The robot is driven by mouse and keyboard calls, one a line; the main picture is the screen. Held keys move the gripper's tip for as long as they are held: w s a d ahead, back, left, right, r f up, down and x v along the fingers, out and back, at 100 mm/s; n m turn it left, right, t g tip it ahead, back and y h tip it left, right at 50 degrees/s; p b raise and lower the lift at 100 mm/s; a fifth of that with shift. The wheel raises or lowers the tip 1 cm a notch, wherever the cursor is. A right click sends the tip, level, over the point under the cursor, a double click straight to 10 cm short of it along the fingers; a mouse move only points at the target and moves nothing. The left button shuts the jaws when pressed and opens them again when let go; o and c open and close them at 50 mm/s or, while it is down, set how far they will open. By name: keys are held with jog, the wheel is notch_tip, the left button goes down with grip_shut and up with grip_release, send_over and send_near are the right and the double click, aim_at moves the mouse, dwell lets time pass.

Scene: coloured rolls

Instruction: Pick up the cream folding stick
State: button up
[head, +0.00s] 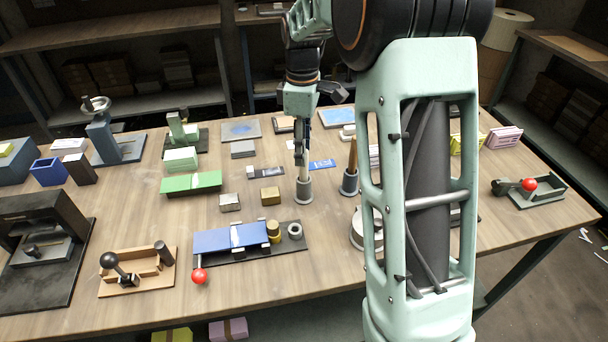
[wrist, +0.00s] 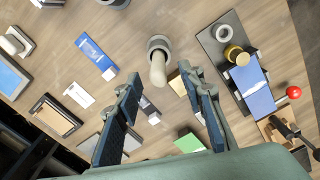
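The cream folding stick (head: 303,173) stands upright in a small dark grey cup (head: 303,191) near the middle of the table. In the wrist view the stick (wrist: 158,72) points up toward the camera, its rounded end near the line between the fingertips, with the grey cup (wrist: 160,44) around its base. My gripper (head: 300,155) is directly above the cup, pointing down. In the wrist view my gripper (wrist: 159,72) is open, with one finger on each side of the stick and gaps visible. In the head view the fingers partly cover the stick's upper end.
A brown stick (head: 353,153) stands in another grey cup (head: 349,184) just to the right. A brass block (head: 270,196), a blue card (head: 322,164) and a black tray with a blue block (head: 231,238) lie nearby. My arm hides part of the table's right side.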

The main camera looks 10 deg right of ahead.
aim_at(304, 175)
notch_tip(304, 175, down, 5)
jog(key=shift+d, duration=0.15)
grip_shut()
